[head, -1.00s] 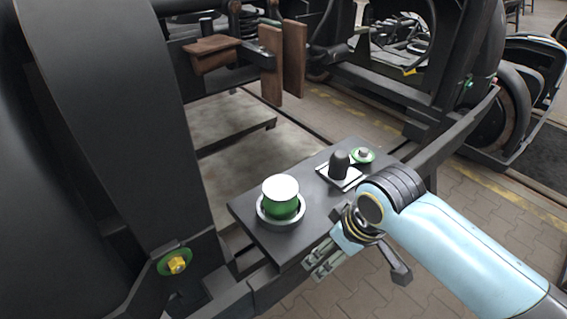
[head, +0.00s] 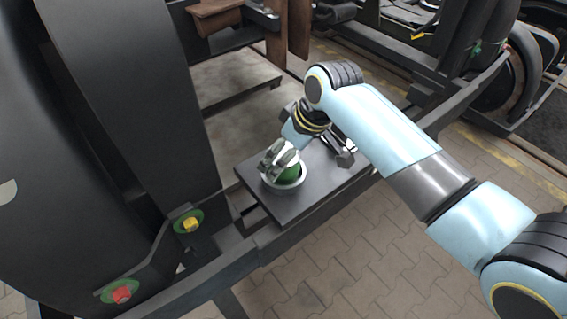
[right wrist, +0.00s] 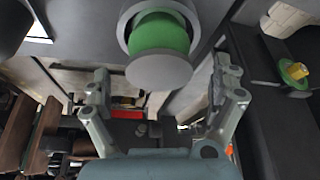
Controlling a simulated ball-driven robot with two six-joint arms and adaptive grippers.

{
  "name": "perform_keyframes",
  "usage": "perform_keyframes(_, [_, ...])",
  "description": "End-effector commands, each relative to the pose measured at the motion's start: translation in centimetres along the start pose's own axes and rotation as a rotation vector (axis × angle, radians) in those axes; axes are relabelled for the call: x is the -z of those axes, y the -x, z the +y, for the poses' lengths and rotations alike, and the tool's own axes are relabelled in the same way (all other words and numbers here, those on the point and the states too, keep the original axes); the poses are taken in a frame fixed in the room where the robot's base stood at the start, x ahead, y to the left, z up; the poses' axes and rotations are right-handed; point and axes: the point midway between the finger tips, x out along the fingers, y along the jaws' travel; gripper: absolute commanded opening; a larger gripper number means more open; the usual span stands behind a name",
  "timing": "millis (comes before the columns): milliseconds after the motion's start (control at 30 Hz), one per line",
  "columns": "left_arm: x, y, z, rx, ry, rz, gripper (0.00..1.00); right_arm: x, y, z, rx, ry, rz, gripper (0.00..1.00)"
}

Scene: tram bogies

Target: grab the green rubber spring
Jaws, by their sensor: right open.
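The green rubber spring (head: 290,172) is a short green cylinder standing in a grey ring (head: 298,182) on a dark plate (head: 309,202). In the right wrist view the spring (right wrist: 160,36) shows its pale round end and sits in its ring at the top of the picture. My right gripper (head: 275,158) is at the spring in the head view and partly hides it. In the right wrist view the right gripper (right wrist: 162,90) has its fingers wide apart, with nothing between them, and the spring lies just above the fingertips. My left gripper is not in view.
A large dark wheel and frame (head: 130,100) stand at the left. A yellow bolt on a green disc (head: 188,222) and a red one (head: 121,293) sit on the frame. Brown blocks (head: 216,16) are at the back. Paved floor (head: 380,250) lies open in front.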

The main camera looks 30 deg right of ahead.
Motion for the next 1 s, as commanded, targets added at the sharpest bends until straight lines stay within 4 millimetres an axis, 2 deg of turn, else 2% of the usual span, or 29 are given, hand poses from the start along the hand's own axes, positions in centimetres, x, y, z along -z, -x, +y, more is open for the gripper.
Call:
perform_keyframes(167, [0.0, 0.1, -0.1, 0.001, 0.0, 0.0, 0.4, 0.0, -2.1, 0.0, 0.0, -0.001, 0.0, 0.94])
perform_keyframes(433, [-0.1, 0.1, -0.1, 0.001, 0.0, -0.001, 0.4, 0.0, -2.4, 0.0, -0.001, -0.001, 0.001, 0.93])
perform_keyframes(1000, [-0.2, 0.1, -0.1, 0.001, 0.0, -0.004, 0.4, 0.0, -2.3, 0.0, -0.001, -0.001, 0.0, 0.18])
